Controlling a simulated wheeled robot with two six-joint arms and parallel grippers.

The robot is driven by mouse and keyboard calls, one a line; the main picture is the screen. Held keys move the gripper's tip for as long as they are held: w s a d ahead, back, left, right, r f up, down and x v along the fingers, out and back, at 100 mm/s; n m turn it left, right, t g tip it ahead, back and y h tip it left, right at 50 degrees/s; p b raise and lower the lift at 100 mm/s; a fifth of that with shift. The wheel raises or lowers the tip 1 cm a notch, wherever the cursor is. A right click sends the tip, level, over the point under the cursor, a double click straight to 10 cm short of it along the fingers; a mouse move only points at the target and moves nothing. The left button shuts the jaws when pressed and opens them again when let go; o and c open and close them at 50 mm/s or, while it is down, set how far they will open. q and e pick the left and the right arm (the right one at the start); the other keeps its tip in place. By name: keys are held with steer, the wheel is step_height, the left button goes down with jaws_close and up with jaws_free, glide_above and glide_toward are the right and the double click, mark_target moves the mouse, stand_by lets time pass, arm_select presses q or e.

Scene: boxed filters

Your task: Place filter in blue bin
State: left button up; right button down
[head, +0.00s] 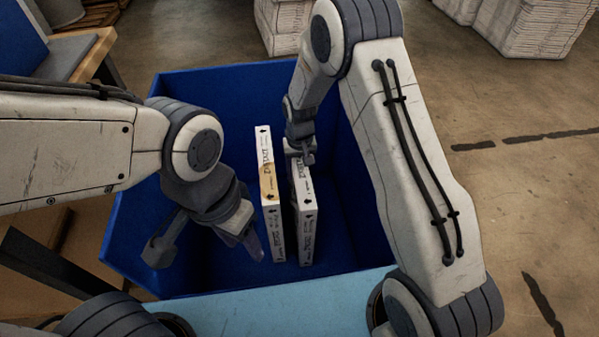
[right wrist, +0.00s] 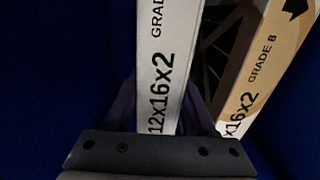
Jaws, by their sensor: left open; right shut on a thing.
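The blue bin (head: 225,95) stands open in the middle of the head view. Two thin boxed filters stand on edge inside it, side by side with a narrow gap. My right gripper (head: 300,160) reaches down into the bin and is shut on the right filter (head: 306,225). In the right wrist view this white filter (right wrist: 167,60), marked 12x16x2, sits between the fingers. The other filter (head: 270,195), with a tan patch, stands to its left; it shows at the right in the wrist view (right wrist: 268,65). My left gripper (head: 207,248) is open and empty, left of the filters.
A light blue surface (head: 270,312) lies along the bin's near side. A wooden-edged table (head: 95,55) is at the upper left. Stacks of white material (head: 530,25) stand on the floor at the back. Inside the bin, room is free to the right of the filters.

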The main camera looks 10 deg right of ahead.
steer(key=shift+c, duration=1.1)
jaws_free()
steer(key=shift+f, duration=0.1)
